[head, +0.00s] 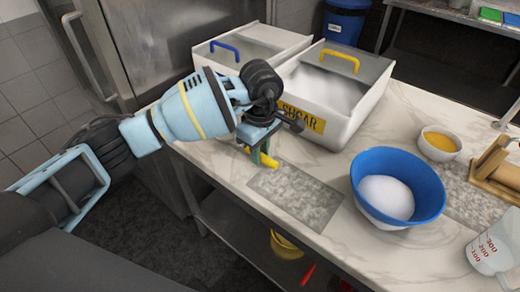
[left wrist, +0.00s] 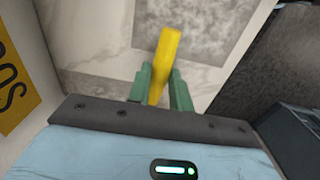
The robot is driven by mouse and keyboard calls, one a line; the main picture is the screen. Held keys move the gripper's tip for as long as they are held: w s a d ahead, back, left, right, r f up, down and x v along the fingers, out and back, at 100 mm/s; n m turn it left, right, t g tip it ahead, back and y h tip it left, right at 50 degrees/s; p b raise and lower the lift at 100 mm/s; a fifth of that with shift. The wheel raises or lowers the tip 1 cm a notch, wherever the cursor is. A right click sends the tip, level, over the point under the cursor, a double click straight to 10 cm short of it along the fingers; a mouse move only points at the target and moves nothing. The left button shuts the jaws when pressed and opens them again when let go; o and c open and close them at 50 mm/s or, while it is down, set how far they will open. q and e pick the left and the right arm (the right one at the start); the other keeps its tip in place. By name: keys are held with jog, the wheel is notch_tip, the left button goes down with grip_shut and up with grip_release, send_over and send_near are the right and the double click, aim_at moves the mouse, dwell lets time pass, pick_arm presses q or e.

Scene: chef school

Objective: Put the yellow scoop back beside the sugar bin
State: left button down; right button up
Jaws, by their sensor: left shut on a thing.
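My left gripper (head: 258,153) is beside the front of the sugar bin, over the counter's edge. It is shut on the yellow scoop (head: 269,161). In the left wrist view, the scoop's yellow part (left wrist: 165,60) sticks out between the green fingers (left wrist: 158,88); the rest of the scoop is hidden. The sugar bin (head: 345,128) is white with a yellow handle and a yellow SUGAR label (head: 302,118). The label also shows at the left of the left wrist view (left wrist: 14,85). I cannot tell whether the scoop touches the counter. My right gripper is not in view.
A grey speckled mat (head: 300,198) lies in front of the sugar bin and looks empty. A blue bowl (head: 432,178) with white contents stands to its right. A second bin (head: 210,52) with a blue handle stands left of the sugar bin. A measuring jug (head: 492,252) is at lower right.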

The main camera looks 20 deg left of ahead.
pick_arm(q)
jog(key=shift+f, duration=0.15)
jog(key=c, duration=1.3)
grip_release()
jog(key=shift+o, duration=0.2)
notch_tip(320, 180, up, 12)
jog(key=shift+r, duration=0.2)
